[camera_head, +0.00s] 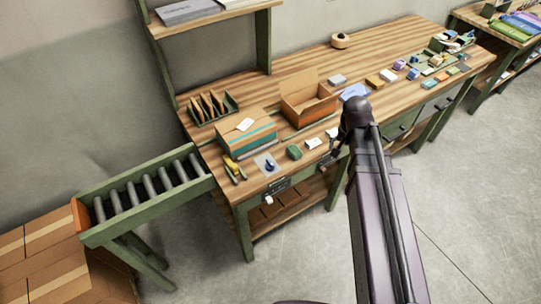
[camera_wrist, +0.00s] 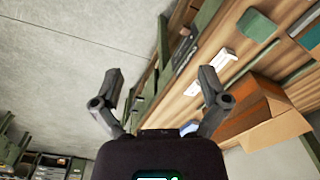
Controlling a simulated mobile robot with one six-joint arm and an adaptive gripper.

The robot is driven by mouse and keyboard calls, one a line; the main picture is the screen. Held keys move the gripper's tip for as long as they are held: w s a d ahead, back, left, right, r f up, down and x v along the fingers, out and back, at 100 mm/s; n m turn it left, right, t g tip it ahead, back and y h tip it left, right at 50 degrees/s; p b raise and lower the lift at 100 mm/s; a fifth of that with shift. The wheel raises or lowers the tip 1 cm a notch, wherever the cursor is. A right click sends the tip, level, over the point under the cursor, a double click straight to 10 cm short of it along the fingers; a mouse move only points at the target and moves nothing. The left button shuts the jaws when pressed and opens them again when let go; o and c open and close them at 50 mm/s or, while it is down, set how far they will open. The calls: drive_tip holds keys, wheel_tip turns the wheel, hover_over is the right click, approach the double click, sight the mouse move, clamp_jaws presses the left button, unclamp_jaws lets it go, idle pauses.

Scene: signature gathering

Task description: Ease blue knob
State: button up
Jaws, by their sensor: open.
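The blue knob (camera_head: 269,166) stands on a small pale square (camera_head: 265,162) near the front left of the workbench (camera_head: 310,60). It is small in the head view, and I cannot make it out in the wrist view. My gripper (camera_wrist: 160,76) is open with nothing between its fingers. In the head view my gripper (camera_head: 334,152) is partly hidden by my arm, at the bench's front edge, to the right of the knob and apart from it.
A teal-striped carton (camera_head: 246,133) stands behind the knob. A yellow-handled tool (camera_head: 234,169) lies left of it, a green block (camera_head: 294,152) right. An open box (camera_head: 306,99) stands farther back. A roller conveyor (camera_head: 150,192) adjoins the bench's left end. The floor in front is clear.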

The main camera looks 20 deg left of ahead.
drive_tip(key=w+a+m, duration=0.1)
drive_tip(key=a+m, duration=0.1)
drive_tip(key=a, duration=1)
drive_tip(key=m, duration=0.3)
hover_over(270, 162)
drive_tip(key=shift+r+g, duration=0.15)
drive_tip(key=shift+g, duration=0.15)
wheel_tip(270, 162, down, 14)
drive_tip(key=b, duration=1.3)
drive_tip(key=shift+r+b, duration=0.1)
drive_tip(key=shift+b, duration=0.3)
